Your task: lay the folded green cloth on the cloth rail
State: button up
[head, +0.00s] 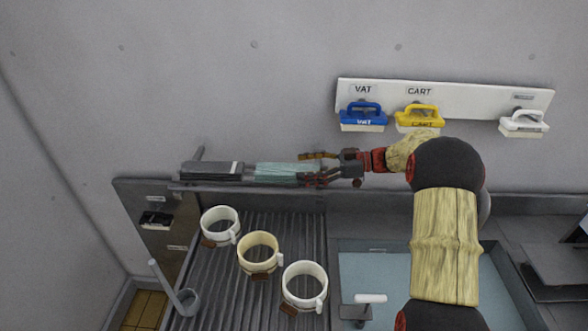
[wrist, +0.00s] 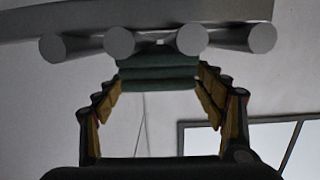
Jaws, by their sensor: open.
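The folded green cloth (head: 284,172) lies flat along the back wall in the head view, at the back left of the counter. It also shows in the wrist view (wrist: 158,71) as a layered dark green stack touching or very close to the round grey bars of the cloth rail (wrist: 190,40). My gripper (head: 317,168) reaches in from the right. Its fingers stand apart at the cloth's right end. In the wrist view my gripper (wrist: 160,82) is open, with one finger on each side of the cloth. The head view hides most of the rail under the cloths.
A dark grey folded cloth (head: 211,171) lies just left of the green one. Several items stand below on the ribbed drainer (head: 215,280), including three mugs (head: 260,254). A blue basin (head: 390,270) is to the right. A rack (head: 465,105) with brushes hangs on the wall.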

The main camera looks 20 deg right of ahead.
jog(key=v, duration=0.8)
jog(key=s+a+r+m+g+h, duration=0.2)
jog(key=s+a+m+h, duration=0.15)
jog(key=s+a, duration=0.4)
jog(key=s+a+r+m+g+h, duration=0.2)
jog(key=s+a+m+h, duration=0.15)
jog(key=s+a, duration=0.45)
jog(key=s+d+m+t+h, duration=0.1)
jog(key=s+m+t+h, duration=0.1)
jog(key=s, duration=0.8)
jog(key=s+d+f+m+t+h, duration=0.1)
jog(key=s+m+h, duration=0.4)
jog(key=s, duration=0.6)
jog(key=shift+s+d+t+h, duration=0.3)
jog(key=shift+d+t+h, duration=0.4)
jog(key=shift+d+t, duration=0.15)
jog(key=shift+f+b, duration=0.25)
jog(key=shift+b, duration=0.05)
notch_tip(320, 180, down, 7)
jog(key=b, duration=0.6)
jog(key=shift+b, duration=0.4)
